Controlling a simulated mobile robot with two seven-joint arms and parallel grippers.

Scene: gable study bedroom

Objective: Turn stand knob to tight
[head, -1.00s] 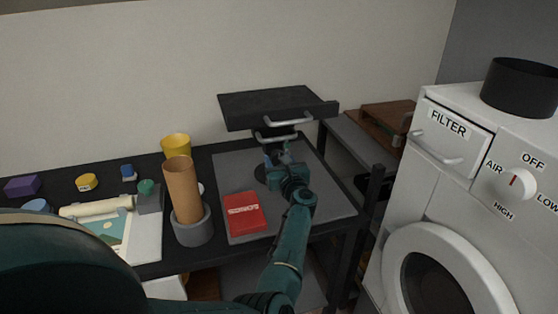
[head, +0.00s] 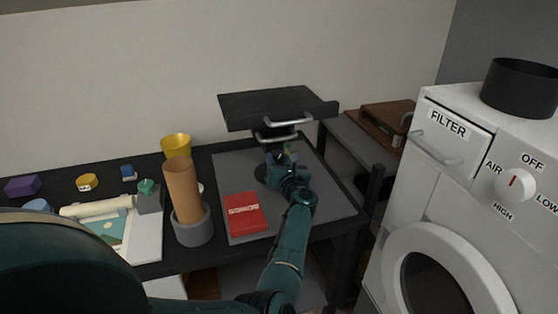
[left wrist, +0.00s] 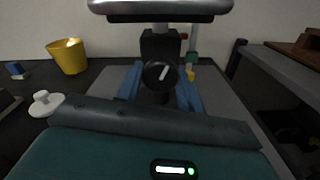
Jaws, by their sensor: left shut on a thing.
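The stand (head: 274,107) has a dark tilted top with pale grey bar handles and rises on a post from the grey mat on the black table. In the left wrist view, its round black knob (left wrist: 154,76) faces me; its pale pointer mark leans up and to the right. My left gripper (head: 276,156) is at the post below the top. Its blue fingers (left wrist: 160,82) lie on both sides of the knob and are shut on it. In the head view the gripper hides the knob. My right gripper is not in view.
A red box (head: 244,213) lies on the mat (head: 325,200) left of my forearm. A brown cylinder (head: 182,190) in a grey holder and a yellow cup (head: 176,146) stand farther left. A white machine (head: 405,205) and a low shelf (head: 348,140) are at right.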

